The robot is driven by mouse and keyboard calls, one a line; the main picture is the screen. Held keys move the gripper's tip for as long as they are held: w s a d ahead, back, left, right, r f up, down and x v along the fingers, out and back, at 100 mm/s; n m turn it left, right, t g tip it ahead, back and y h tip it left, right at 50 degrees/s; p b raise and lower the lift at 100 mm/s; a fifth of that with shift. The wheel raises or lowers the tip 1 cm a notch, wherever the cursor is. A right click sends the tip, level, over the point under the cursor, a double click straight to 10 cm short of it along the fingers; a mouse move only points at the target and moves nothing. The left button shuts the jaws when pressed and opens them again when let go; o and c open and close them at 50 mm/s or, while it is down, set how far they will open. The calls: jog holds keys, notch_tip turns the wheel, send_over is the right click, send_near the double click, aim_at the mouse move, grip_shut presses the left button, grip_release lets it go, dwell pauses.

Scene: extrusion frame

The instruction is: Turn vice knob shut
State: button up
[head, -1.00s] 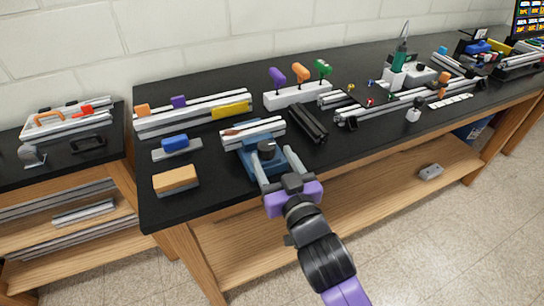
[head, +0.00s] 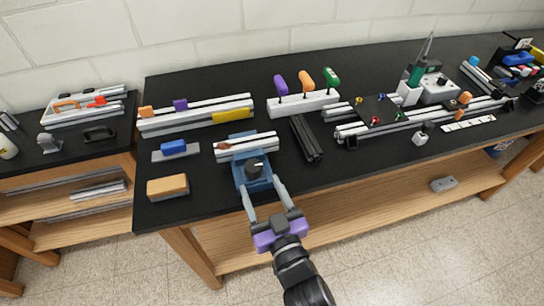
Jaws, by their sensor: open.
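The vice (head: 240,180) is a blue block near the front edge of the black bench, with a pale aluminium extrusion (head: 262,144) lying across it. Its knob (head: 254,168) is dark and round, on the vice's near side, with a small light mark on top. My gripper (head: 262,189) is open, its two grey fingers reaching from the front edge toward the knob. The fingertips lie on either side of the knob's near side in the picture; I cannot tell whether they touch it.
A tan sponge-like block (head: 168,187) and a blue-topped block (head: 175,148) lie left of the vice. Dark extrusions (head: 306,138) lie close on its right. Behind stands a white rack (head: 303,102) with purple, orange and green handles. The bench front is clear right of my gripper.

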aim_at(256, 176)
jog(key=x, duration=0.7)
jog(key=shift+d, duration=0.1)
grip_shut()
jog(key=shift+f, duration=0.1)
